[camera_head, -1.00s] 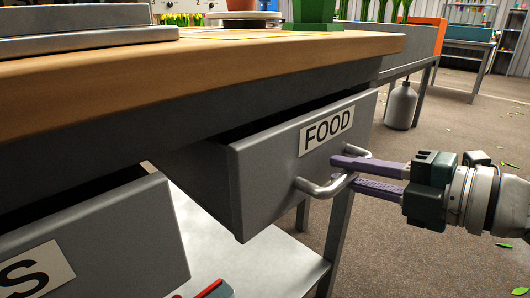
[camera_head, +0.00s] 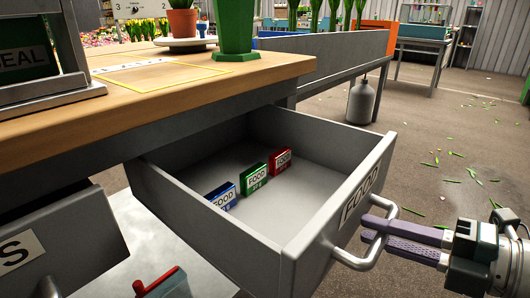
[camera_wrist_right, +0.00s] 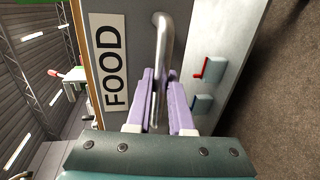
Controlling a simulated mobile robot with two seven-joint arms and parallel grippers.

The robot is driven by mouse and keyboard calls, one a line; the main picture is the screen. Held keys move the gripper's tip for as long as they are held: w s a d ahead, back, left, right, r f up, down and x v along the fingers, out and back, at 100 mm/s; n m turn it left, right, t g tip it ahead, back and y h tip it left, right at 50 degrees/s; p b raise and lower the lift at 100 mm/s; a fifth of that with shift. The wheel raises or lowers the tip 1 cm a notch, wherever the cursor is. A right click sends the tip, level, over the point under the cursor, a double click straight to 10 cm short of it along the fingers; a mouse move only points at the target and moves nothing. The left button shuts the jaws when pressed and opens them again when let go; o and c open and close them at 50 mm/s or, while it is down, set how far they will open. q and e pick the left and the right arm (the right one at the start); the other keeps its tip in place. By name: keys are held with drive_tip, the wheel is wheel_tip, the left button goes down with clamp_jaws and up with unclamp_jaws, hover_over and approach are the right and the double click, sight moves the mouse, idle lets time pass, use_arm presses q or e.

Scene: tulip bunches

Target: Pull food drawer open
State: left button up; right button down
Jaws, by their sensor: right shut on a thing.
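The grey food drawer (camera_head: 290,225) stands far out from under the wooden workbench, with its FOOD label (camera_head: 359,196) on the front. Inside lie small FOOD packets: a blue one (camera_head: 222,196), a green one (camera_head: 254,178) and a red one (camera_head: 280,161). My right gripper (camera_head: 372,232) has its purple fingers shut on the metal bar handle (camera_head: 388,222) at the drawer front. In the right wrist view, the fingers (camera_wrist_right: 160,95) close around the handle (camera_wrist_right: 163,40) beside the FOOD label (camera_wrist_right: 110,65). My left gripper is not in view.
A second drawer (camera_head: 60,245), its label ending in S, stands partly open at the left. A green pot (camera_head: 236,30) and a terracotta pot (camera_head: 182,22) stand on the wooden bench top (camera_head: 200,90). The floor (camera_head: 440,140) at the right is open, with scattered leaves.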

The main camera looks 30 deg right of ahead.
drive_tip(key=shift+f+v, duration=0.2)
drive_tip(key=shift+v, duration=0.85)
drive_tip(key=c, duration=0.8)
unclamp_jaws()
drive_tip(key=p+v, duration=0.3)
drive_tip(key=v, duration=0.7)
